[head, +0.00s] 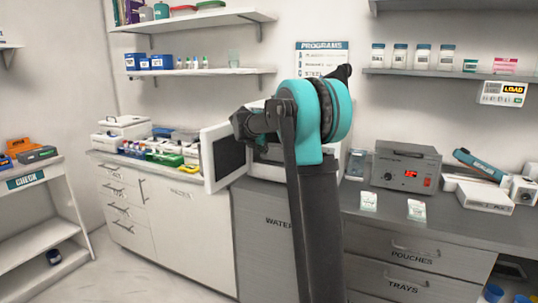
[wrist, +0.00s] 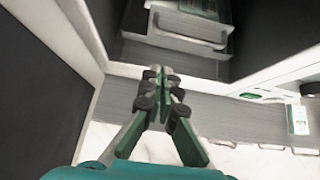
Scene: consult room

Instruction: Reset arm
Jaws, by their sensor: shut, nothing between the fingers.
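My gripper (wrist: 157,75) shows in the wrist view with its green-and-black fingers together and nothing between them. It is in front of the open chamber of a white device, whose dark interior holds a metal tray or rack (wrist: 186,42). A green item (wrist: 205,5) lies on it, partly cut off. In the head view my arm rises in the middle with a teal joint, and it hides much of the device. The device's open door (head: 222,158), white with a dark inner panel, swings out to the left. I cannot make out the fingers in the head view.
The open door stands close beside my arm. A grey unit with a red display (head: 406,164) and two small packets (head: 368,201) are on the right counter. Colourful boxes (head: 165,150) crowd the left counter. Wall shelves (head: 200,72) hang above. Floor is free at lower left.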

